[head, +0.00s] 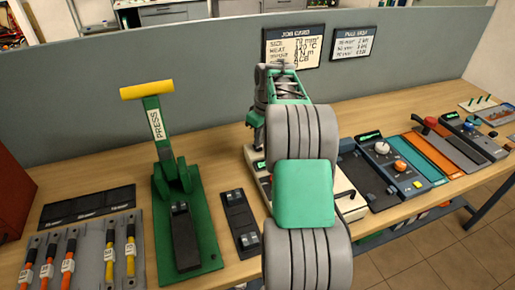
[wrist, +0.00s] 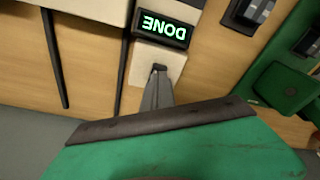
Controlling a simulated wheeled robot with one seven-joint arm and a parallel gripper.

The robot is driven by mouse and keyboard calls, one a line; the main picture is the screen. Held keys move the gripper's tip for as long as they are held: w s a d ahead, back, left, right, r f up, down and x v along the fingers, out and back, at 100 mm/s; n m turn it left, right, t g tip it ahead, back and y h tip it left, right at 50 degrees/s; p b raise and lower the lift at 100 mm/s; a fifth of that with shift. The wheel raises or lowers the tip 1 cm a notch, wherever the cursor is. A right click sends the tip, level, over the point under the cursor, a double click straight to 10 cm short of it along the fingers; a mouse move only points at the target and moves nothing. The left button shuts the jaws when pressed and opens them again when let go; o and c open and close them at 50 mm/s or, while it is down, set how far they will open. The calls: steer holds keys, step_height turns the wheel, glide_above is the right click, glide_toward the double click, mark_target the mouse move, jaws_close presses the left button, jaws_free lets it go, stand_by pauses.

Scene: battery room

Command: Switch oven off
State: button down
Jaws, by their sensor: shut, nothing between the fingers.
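The oven is a cream-coloured box (head: 350,208) on the bench, mostly hidden behind my arm in the head view. In the wrist view its cream front (wrist: 147,62) shows, with a dark display (wrist: 163,30) reading DONE in green letters, upside down. My gripper (wrist: 160,70) is shut and empty, its fingertips over the cream panel close to the display. Whether they touch it I cannot tell. No switch shows clearly; the fingers may cover it. In the head view my fingertips are hidden behind the arm.
A green press (head: 180,215) with a yellow-topped lever stands left of my arm. Cables with orange and yellow sleeves (head: 68,255) lie at the far left. A panel with knobs (head: 390,165) stands to the right. A grey partition (head: 200,65) runs behind the bench.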

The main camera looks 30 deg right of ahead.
steer(key=shift+f+b, duration=0.5)
steer(key=shift+f, duration=0.3)
steer(key=shift+r, duration=0.1)
step_height(320, 180, up, 7)
steer(key=p, duration=0.5)
stand_by(0.5)
